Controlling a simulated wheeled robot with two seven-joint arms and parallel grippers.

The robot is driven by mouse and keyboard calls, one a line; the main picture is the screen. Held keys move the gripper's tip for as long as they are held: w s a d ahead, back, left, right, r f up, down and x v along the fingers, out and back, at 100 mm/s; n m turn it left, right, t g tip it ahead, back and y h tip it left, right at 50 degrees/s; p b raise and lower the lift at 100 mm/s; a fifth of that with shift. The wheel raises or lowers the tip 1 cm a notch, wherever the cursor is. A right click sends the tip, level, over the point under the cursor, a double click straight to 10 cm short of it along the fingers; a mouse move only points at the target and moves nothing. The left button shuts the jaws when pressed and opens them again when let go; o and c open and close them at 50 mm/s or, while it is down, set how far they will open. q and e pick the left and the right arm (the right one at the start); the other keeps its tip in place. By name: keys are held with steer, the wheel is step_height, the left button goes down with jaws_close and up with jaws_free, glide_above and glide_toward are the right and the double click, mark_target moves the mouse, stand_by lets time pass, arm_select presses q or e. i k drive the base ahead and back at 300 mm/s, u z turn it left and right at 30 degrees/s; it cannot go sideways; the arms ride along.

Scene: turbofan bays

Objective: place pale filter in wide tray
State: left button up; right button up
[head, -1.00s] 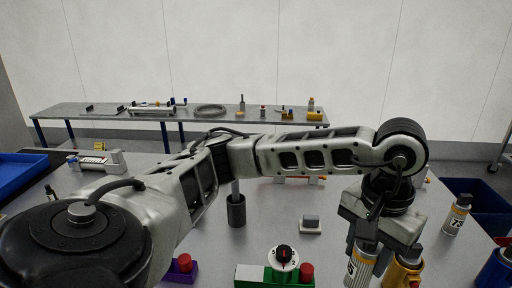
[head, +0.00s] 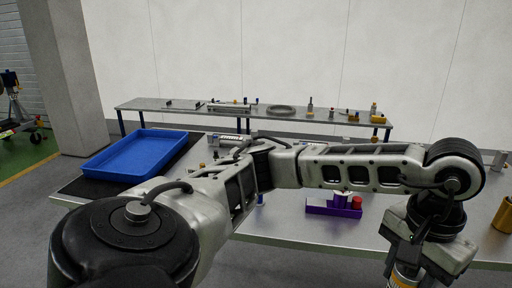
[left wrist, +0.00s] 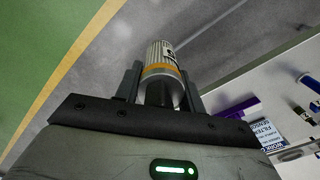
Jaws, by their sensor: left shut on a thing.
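The pale filter (left wrist: 161,55) is a light ribbed cylinder with an orange band and a dark mark. My left gripper (left wrist: 158,88) is shut on it, one finger on each side, in the left wrist view. In the head view my left gripper (head: 428,250) is at the lower right, and part of the filter (head: 402,279) shows below it, cut off by the frame edge. The wide tray (head: 107,172) is blue, shallow and looks empty, on the table's far left, well away from the gripper. My right gripper is not in view.
My left arm crosses the middle of the head view and hides part of the table (head: 300,222). A purple block (head: 325,208) with a red knob lies on it. An orange-yellow cylinder (head: 504,215) stands at the right. A long bench (head: 290,119) stands behind.

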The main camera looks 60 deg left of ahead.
mark_target(129, 167)
steer(key=z, duration=2.1)
steer(key=k, duration=2.9)
steer(key=u, duration=2.6)
